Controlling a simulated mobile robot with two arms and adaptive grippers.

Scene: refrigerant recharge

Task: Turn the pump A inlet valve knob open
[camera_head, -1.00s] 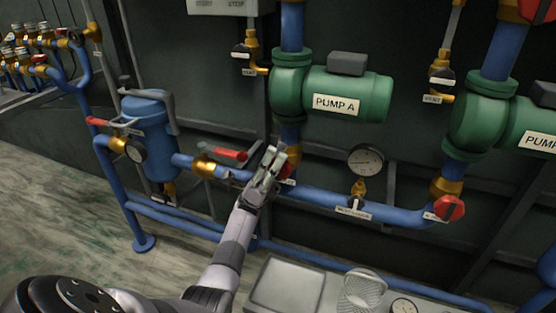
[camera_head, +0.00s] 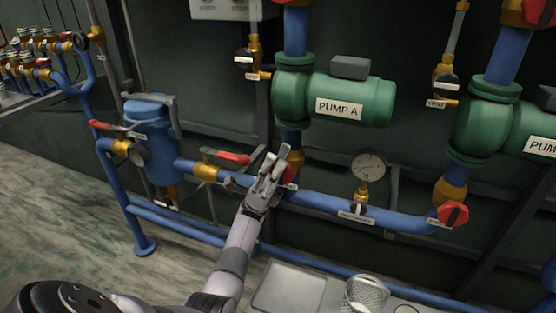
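The green pump A (camera_head: 350,98) is on the wall at upper centre, with its label facing me. Below it a brass valve body (camera_head: 295,158) joins the vertical pipe to the blue horizontal pipe. The red inlet valve knob (camera_head: 290,173) shows only as a small patch beside my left gripper; my fingers hide the rest. My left gripper (camera_head: 272,160) is at the knob, its fingers pointing up towards the valve. I cannot tell whether the fingers are shut on the knob or only beside it. My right gripper is not in view.
A red-handled valve (camera_head: 228,157) sits on the pipe just left of my gripper. A pressure gauge (camera_head: 368,165) and another red knob (camera_head: 453,214) are to the right. A grey tray (camera_head: 288,288) and a mesh basket (camera_head: 364,294) are below.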

